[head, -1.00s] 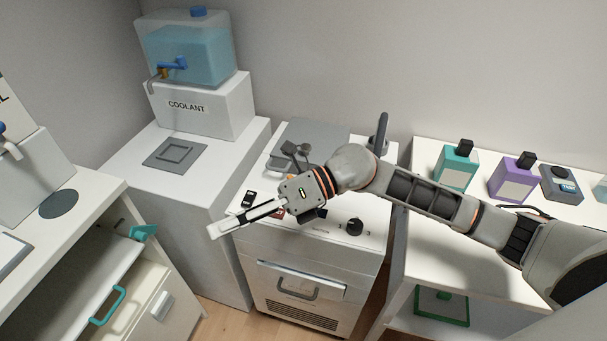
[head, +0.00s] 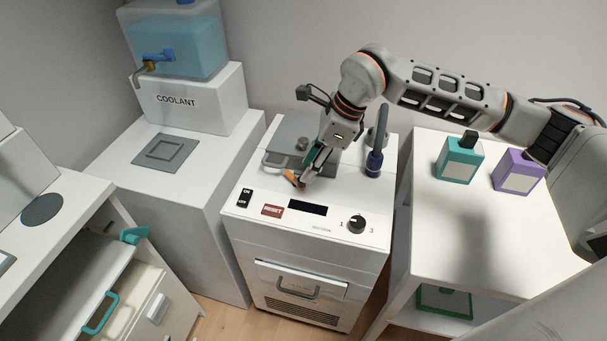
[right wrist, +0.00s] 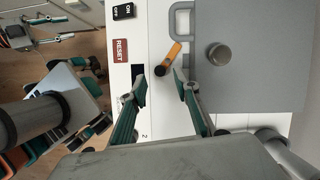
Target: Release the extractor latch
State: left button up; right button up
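The extractor is the white machine (head: 300,235) with a grey lid (head: 290,135), which also shows in the right wrist view (right wrist: 270,60). Its orange latch (head: 291,178) with a dark end lies at the lid's front edge; it shows clearly in the right wrist view (right wrist: 173,53). My right gripper (head: 304,178) is over the latch, pointing down. In the right wrist view my right gripper (right wrist: 160,88) is open and empty, with the latch's dark end just beyond and between its fingertips. Contact cannot be told. My left gripper (right wrist: 62,29) appears open at the upper left of that view, away from the machine.
The front panel holds an ON/OFF switch (head: 244,198), a red RESET button (head: 272,210), a dark display (head: 308,208) and a dial (head: 356,223). A dark upright handle (head: 379,145) stands right of the lid. Teal (head: 460,160) and purple (head: 518,170) bottles stand on the right table.

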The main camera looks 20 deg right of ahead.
aim_at(295, 177)
jog(key=x, duration=0.4)
grip_shut()
jog(key=shift+w+n, duration=0.15)
jog(key=shift+n, duration=0.45)
